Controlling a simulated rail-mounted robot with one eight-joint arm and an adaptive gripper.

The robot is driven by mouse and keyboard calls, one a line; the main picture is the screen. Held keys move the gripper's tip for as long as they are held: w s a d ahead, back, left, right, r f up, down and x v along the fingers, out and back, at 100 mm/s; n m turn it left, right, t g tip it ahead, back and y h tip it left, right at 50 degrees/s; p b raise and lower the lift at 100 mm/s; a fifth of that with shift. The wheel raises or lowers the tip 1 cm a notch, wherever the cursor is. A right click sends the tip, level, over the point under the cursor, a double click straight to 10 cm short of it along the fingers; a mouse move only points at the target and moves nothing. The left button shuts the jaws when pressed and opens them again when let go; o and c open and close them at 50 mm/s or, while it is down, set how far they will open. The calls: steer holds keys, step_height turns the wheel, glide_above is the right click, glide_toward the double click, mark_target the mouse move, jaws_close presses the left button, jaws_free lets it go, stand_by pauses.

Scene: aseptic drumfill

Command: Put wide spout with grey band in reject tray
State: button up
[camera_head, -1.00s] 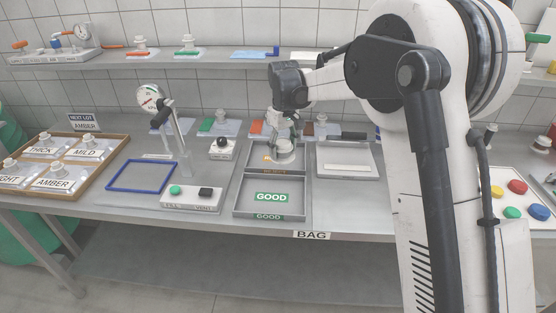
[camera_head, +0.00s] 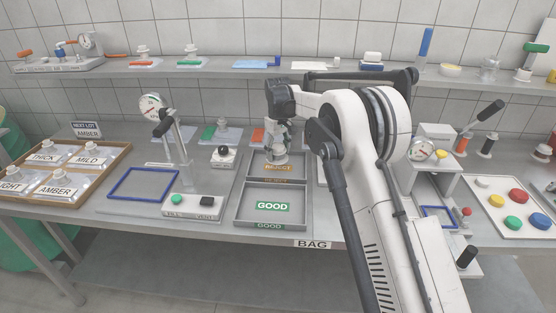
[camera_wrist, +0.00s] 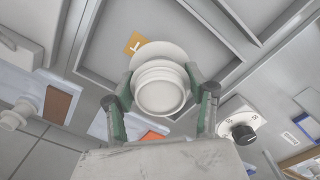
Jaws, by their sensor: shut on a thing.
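My gripper (camera_head: 278,138) is shut on a pale, wide-flanged spout (camera_head: 276,156), held over the back part of the reject tray (camera_head: 303,168). The tray's orange REJECT label (camera_head: 278,168) shows just in front of the spout. In the wrist view the spout (camera_wrist: 161,90) sits between the two green-padded fingers of my gripper (camera_wrist: 164,92), its round opening toward the camera. The reject tray's floor (camera_wrist: 195,30) lies behind it, with part of the orange label (camera_wrist: 135,43) showing. I cannot make out a grey band or whether the spout touches the tray.
The GOOD tray (camera_head: 245,212) adjoins in front. A dial gauge on a stand (camera_head: 152,105) and a button box (camera_head: 190,206) stand to the left. A small box with a black knob (camera_head: 224,155) is close beside the reject tray. A shelf (camera_head: 215,70) runs behind.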

mark_target(278, 167)
steer(key=shift+w+f, duration=0.4)
steer(key=shift+f, duration=1.85)
steer(key=shift+f, duration=0.15)
steer(key=o, duration=1.2)
step_height(278, 167, up, 12)
steer(key=shift+r, duration=0.2)
steer(key=shift+r, duration=0.1)
